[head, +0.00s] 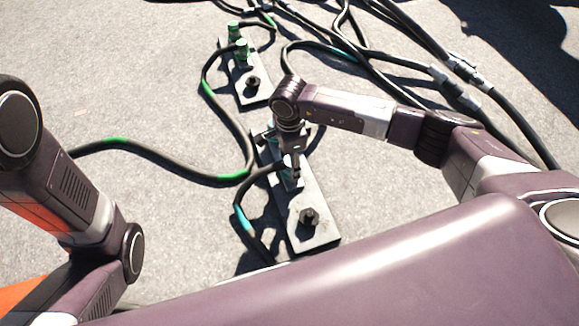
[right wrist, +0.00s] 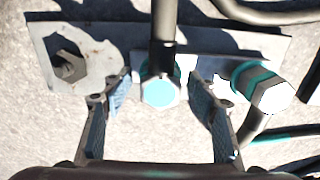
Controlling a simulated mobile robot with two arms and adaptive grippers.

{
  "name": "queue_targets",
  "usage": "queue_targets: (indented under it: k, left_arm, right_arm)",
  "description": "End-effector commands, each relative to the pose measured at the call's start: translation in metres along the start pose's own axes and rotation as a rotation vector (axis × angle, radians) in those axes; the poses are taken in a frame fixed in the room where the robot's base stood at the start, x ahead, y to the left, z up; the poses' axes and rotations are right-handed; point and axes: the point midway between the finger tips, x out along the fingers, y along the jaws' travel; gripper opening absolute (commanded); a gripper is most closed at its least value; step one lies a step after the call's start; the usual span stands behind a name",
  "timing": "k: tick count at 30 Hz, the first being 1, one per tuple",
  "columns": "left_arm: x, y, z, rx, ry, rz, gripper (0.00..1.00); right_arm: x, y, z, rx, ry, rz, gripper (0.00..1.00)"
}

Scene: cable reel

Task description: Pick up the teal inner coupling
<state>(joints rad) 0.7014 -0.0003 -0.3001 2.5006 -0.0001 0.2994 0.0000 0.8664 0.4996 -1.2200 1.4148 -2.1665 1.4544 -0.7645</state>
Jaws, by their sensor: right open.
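The teal inner coupling (right wrist: 160,92) has a hexagonal end with a teal face and a black cable running from it. It sits at the middle of a grey metal plate (head: 318,233). My right gripper (right wrist: 160,97) is open, with one finger on each side of this coupling; I cannot tell whether either touches it. In the head view the right gripper (head: 291,172) is above the plate and hides much of the coupling. A second teal-banded coupling (right wrist: 262,88) is to the right in the wrist view. My left gripper is not in view.
A black fitting (head: 309,216) stands at the near end of the plate. Another plate (head: 253,92) with green couplings (head: 242,50) lies farther back. Black cables with green and teal bands cross the pavement. Bare pavement (head: 120,80) is free at the left.

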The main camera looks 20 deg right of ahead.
Motion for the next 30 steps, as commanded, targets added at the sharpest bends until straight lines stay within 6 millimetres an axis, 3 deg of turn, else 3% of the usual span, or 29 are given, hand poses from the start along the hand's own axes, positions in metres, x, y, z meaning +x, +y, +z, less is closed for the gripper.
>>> queue_targets:
  k: [8,21,30]
  left_arm:
    - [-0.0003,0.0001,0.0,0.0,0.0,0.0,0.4]
    - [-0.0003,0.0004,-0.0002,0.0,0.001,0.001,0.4]
    - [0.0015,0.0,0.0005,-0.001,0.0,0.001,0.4]
  right_arm:
    - [0.0003,-0.0003,0.0003,0.0,-0.001,-0.001,0.51]
    - [0.0002,-0.0003,0.0004,0.0,-0.001,-0.001,0.04]
    - [-0.0032,-0.001,0.0006,0.0,-0.002,-0.002,0.04]
